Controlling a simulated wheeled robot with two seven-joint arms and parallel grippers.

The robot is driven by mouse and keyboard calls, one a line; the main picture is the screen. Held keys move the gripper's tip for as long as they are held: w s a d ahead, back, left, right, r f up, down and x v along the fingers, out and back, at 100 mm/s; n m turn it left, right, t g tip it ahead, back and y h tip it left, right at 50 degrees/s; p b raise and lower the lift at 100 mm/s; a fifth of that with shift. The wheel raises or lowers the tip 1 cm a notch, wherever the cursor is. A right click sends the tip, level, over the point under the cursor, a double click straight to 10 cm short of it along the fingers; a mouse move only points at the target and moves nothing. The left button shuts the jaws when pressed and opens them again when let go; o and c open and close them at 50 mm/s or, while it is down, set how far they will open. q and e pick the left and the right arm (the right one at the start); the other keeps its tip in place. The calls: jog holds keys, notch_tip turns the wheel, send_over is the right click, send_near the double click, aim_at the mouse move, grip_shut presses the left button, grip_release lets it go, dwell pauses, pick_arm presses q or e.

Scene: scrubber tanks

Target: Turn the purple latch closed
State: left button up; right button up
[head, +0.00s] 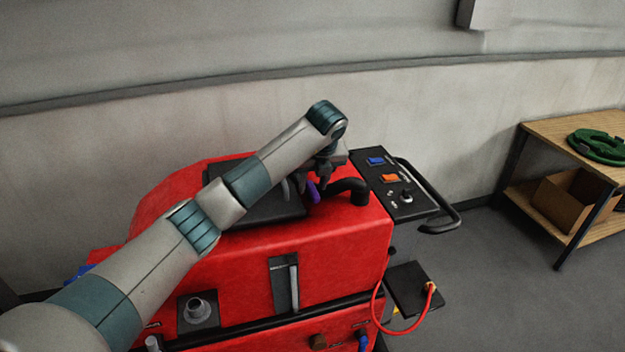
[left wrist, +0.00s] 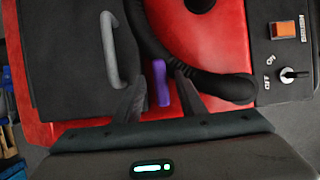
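The purple latch (head: 314,193) is on top of the red scrubber machine (head: 320,245), at the edge of a black lid (head: 262,208). In the left wrist view the latch (left wrist: 161,82) shows as a short upright bar between the two fingers. My left gripper (head: 308,184) is low over the machine top at the latch. In the left wrist view my left gripper (left wrist: 160,85) is open, with a finger on each side of the latch and small gaps showing. In the head view the fingers and wrist partly cover the latch. My right gripper is not in view.
A grey lid handle (left wrist: 110,50) stands left of the fingers. A black hose (head: 345,190) curves close on the right. Beyond it is a control panel (head: 398,185) with blue and orange switches and a knob. A wooden table (head: 575,128) is at far right.

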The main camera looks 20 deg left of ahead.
pick_arm(q)
jog(key=shift+w+f, duration=0.15)
jog(key=shift+f, duration=0.25)
grip_shut()
